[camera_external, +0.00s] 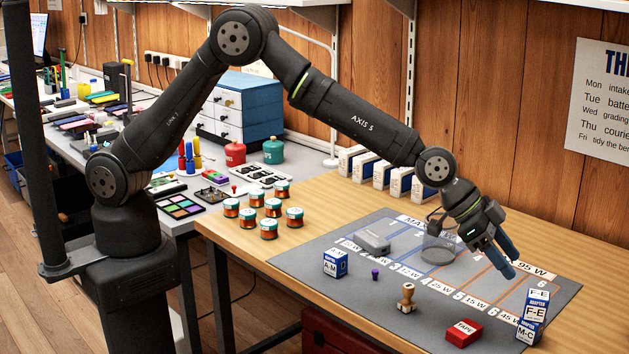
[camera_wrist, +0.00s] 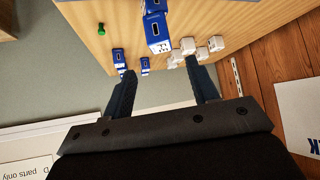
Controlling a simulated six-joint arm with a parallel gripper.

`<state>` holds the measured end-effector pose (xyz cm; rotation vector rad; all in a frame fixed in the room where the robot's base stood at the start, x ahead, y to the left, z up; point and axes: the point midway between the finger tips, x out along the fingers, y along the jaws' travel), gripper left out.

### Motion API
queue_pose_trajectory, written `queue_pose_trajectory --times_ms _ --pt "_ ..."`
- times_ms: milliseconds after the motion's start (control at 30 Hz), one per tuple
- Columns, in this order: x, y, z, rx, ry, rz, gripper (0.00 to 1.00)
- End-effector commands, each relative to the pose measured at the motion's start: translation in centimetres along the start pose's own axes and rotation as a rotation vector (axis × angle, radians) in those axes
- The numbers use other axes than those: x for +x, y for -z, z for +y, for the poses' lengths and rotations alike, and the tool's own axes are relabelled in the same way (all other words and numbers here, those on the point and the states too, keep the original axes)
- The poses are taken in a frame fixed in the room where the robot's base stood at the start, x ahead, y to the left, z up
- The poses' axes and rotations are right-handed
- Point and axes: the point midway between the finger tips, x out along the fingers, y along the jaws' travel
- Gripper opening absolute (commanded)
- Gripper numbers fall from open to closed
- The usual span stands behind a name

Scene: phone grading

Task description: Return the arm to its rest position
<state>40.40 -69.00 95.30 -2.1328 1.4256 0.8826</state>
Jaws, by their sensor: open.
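My arm reaches over the grey grading mat (camera_external: 310,268) from the left. My gripper (camera_external: 508,265) is over the right part of the mat, angled down to the right. Its two dark blue fingers are apart with nothing visible between them. In the wrist view, the gripper (camera_wrist: 160,70) also shows its fingers spread, with blue boxes (camera_wrist: 157,28) and pale blocks beyond them. How high the fingertips are above the mat is hard to tell.
On the mat are a blue-white box (camera_external: 335,263), grey block (camera_external: 373,242), clear container (camera_external: 437,248), wooden stamp (camera_external: 407,298) and red box (camera_external: 464,332). Blue boxes (camera_external: 533,314) are stacked at right. Several jars (camera_external: 269,228) stand left; white-blue boxes (camera_external: 397,181) line the wall.

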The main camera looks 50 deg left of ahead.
Motion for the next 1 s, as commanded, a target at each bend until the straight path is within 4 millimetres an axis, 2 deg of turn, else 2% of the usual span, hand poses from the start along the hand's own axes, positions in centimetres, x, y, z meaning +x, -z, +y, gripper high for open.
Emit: queue_pose_trajectory --times_ms 700,867,1000 --pt "0.0 0.0 0.0 0.000 0.000 0.000 0.54" --pt "1.1 -0.1 0.0 0.000 0.000 -0.001 0.54" --pt "3.0 -0.1 0.0 0.001 -0.001 -0.001 0.54"
